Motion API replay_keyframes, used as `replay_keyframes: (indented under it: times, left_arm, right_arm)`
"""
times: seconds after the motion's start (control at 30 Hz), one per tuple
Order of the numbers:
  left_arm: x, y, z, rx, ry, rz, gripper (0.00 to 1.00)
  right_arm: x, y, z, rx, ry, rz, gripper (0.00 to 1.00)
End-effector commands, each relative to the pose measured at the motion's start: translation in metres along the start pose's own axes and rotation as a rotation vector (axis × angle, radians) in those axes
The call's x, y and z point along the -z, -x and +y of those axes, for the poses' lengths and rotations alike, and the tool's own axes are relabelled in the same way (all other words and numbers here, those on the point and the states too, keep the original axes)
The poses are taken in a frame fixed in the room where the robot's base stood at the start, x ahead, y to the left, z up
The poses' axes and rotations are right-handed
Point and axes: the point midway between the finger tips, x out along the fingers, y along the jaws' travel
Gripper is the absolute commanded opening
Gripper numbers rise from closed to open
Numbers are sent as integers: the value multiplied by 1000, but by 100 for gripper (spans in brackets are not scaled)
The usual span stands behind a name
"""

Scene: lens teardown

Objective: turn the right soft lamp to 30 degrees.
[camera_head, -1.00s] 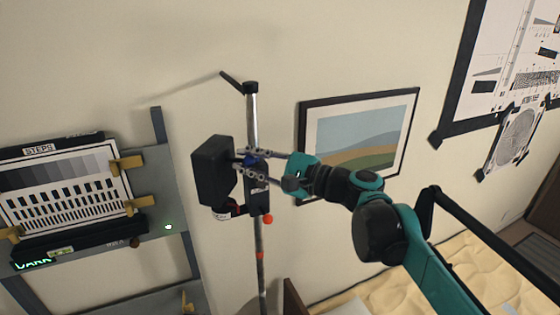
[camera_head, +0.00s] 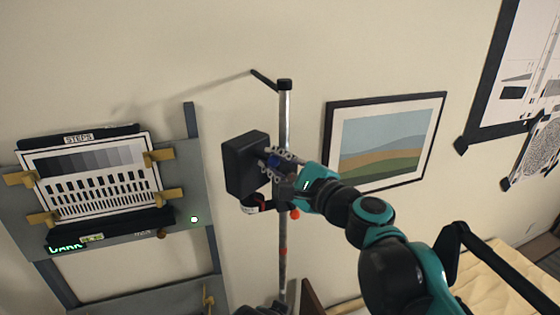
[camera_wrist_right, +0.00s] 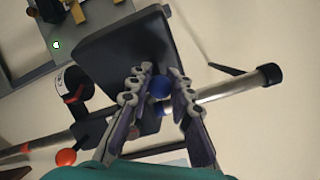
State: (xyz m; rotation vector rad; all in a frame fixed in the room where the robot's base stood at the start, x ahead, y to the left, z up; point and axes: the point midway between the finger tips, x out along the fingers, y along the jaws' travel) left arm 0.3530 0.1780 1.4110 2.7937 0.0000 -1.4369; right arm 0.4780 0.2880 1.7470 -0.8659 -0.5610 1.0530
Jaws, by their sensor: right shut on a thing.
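The soft lamp is a black box-shaped head (camera_head: 246,165) on an upright metal pole (camera_head: 285,115). The head also shows in the wrist view (camera_wrist_right: 115,50), beyond the fingers. A blue knob (camera_wrist_right: 160,88) lies between the two fingers of my right gripper (camera_wrist_right: 156,82), behind the lamp head. My right gripper (camera_head: 272,162) is shut on this knob in the head view too, its arm coming from the lower right. The fingers partly hide the knob and the pole. My left gripper is not recognizable in either view.
An orange-red ball knob (camera_head: 295,214) is on the pole below the head. A framed landscape picture (camera_head: 385,143) hangs close behind my right arm. A stand with a test chart (camera_head: 92,178) is at the left. A cut-off dark shape (camera_head: 262,309) is at the bottom edge.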

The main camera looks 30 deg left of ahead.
Motion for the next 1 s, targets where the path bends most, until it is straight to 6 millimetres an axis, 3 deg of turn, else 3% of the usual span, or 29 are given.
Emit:
replay_keyframes:
  times: [0.13, 0.17, 0.2, 0.57, 0.67, 1.0]
  left_arm:
    - [0, 0, 0, 0, 0, 0, 40]
    - [0, 0, 0, 0, 0, 0, 40]
    - [0, 0, 0, 0, 0, 0, 40]
    - [0, 0, 0, 0, 0, 0, 40]
    - [0, 0, 0, 0, 0, 0, 40]
    - [0, 0, 0, 0, 0, 0, 40]
  right_arm:
    - [0, 0, 0, 0, 0, 0, 0]
    - [0, 0, 0, 0, 0, 0, 28]
    - [0, 0, 0, 0, 0, 0, 30]
    - [1, 6, -1, 1, 0, 1, 30]
    - [2, 20, -1, 2, 0, 3, 30]
    - [2, 92, 0, 2, 0, 3, 30]
